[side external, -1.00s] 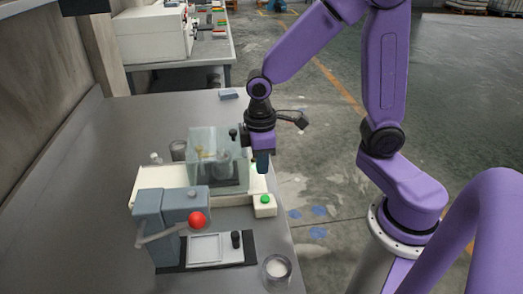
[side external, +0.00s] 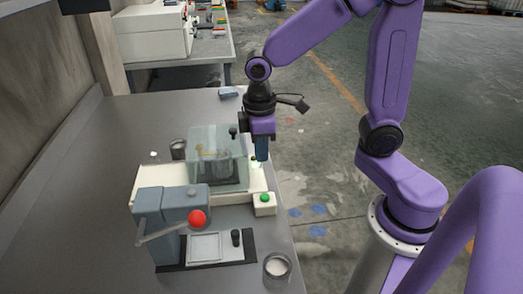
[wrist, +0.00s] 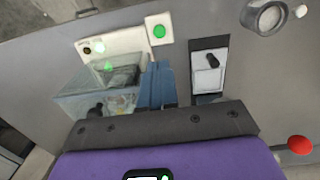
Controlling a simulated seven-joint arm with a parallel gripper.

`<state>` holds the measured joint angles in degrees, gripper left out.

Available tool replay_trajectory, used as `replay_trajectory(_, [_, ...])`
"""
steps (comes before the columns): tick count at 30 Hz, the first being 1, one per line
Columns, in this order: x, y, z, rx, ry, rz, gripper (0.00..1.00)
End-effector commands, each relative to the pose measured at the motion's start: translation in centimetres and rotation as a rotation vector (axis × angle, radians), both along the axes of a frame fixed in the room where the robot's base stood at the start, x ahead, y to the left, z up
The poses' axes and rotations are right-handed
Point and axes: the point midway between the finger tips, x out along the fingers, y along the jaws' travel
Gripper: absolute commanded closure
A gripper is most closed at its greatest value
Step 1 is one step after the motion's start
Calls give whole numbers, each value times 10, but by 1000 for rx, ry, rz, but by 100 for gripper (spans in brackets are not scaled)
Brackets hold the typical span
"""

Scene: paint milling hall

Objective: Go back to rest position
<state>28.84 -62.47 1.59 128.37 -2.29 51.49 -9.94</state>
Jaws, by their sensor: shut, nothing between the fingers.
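My gripper (side external: 261,152) hangs fingers down in the side external view, with its blue fingers together and empty. It is just right of a clear-sided guard box (side external: 218,142) on a cream machine base (side external: 150,183), near the right edge of the table. In the wrist view the closed fingers (wrist: 158,85) point toward the machine, with the clear guard box (wrist: 90,90) to their left. A green button (side external: 265,198) on a small white box lies in front of the gripper; the button also shows in the wrist view (wrist: 159,31).
A grey press (side external: 160,208) with a red ball lever (side external: 197,219) stands in front of the machine. A glass jar (side external: 277,266) sits near the table's front right. The grey table (side external: 85,200) is clear on the left. A second bench stands behind.

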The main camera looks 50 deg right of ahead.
Motion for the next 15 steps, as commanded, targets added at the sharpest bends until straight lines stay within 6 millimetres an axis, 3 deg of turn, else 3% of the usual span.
replay_trajectory(5, [-14, 2, 2, 5, -4, 28, 100])
replay_trajectory(15, [-93, 0, 11, 36, -14, 174, 100])
